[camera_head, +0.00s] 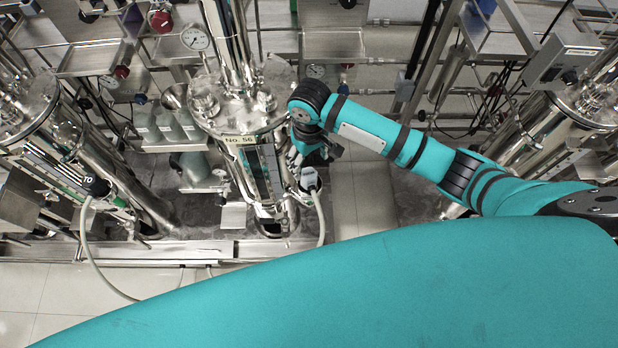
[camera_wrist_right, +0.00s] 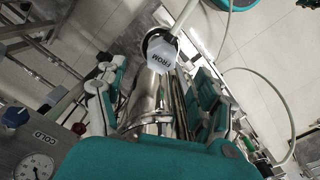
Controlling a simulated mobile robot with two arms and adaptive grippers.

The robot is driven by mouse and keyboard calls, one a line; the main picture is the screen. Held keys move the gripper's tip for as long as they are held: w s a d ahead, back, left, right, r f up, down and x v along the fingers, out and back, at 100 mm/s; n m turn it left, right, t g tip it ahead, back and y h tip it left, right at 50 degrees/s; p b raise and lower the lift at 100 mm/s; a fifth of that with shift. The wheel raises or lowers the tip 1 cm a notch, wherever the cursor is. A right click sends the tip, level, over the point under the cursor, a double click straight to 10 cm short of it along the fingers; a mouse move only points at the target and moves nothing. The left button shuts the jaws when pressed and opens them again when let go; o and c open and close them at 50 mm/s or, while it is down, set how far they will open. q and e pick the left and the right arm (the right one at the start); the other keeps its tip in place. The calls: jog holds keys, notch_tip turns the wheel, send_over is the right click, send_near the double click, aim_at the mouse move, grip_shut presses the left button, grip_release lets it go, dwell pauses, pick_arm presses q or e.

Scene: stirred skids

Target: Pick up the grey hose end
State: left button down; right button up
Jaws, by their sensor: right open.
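The grey hose end (camera_head: 311,179) is a pale cap with a hose hanging below it, beside the steel vessel marked "No. 56" (camera_head: 250,128). In the right wrist view the hose end (camera_wrist_right: 162,53) reads "FROM" and shows between and just beyond the fingers. My right gripper (camera_head: 316,150) is directly above the hose end in the head view, partly hidden by its own wrist. In the wrist view my right gripper (camera_wrist_right: 155,78) is open, with a finger on each side and nothing clasped. Whether a finger touches the cap is unclear. My left gripper is not in view.
A black hose end marked "TO" (camera_head: 95,186) is on the left vessel. Gauges (camera_head: 195,38), pipes and steel shelves crowd the back. A low steel rail (camera_head: 150,250) runs along the front. Plastic bottles (camera_head: 168,124) stand left of the middle vessel.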

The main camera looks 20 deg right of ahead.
aim_at(309, 173)
jog(key=shift+a+f+p, duration=0.1)
jog(key=shift+f+p, duration=0.35)
jog(key=shift+f, duration=3.5)
grip_shut()
jog(key=shift+r, duration=0.1)
